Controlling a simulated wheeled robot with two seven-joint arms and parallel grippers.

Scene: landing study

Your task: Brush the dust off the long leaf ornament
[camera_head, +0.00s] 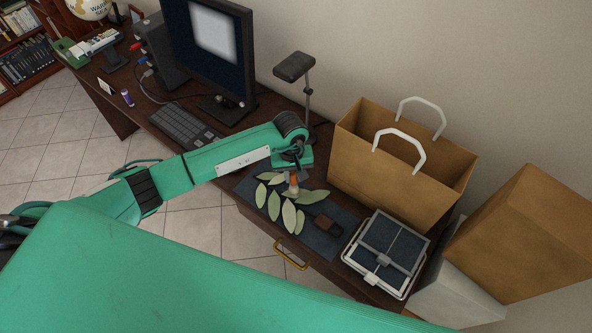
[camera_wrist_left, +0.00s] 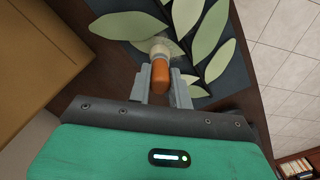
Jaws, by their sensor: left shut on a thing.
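The leaf ornament (camera_head: 274,206) has several long pale green leaves and lies on a dark mat on the desk. In the left wrist view its leaves (camera_wrist_left: 207,40) fan out beyond the fingers. My left gripper (camera_head: 294,179) is above the ornament, shut on a brush with an orange-brown handle (camera_wrist_left: 158,73). The brush's pale bristle end (camera_wrist_left: 162,46) points at the leaves. I cannot tell whether it touches them. The brush also shows in the head view (camera_head: 293,187), partly hidden by my gripper. My right gripper is not in view.
A brown paper bag (camera_head: 390,180) stands close right of the ornament. A small dark block (camera_head: 327,224) lies on the mat (camera_head: 318,243). A framed dark case (camera_head: 390,247) sits at the desk's right end. Behind stand a lamp-like stand (camera_head: 307,90), keyboard (camera_head: 185,124) and monitor (camera_head: 208,45).

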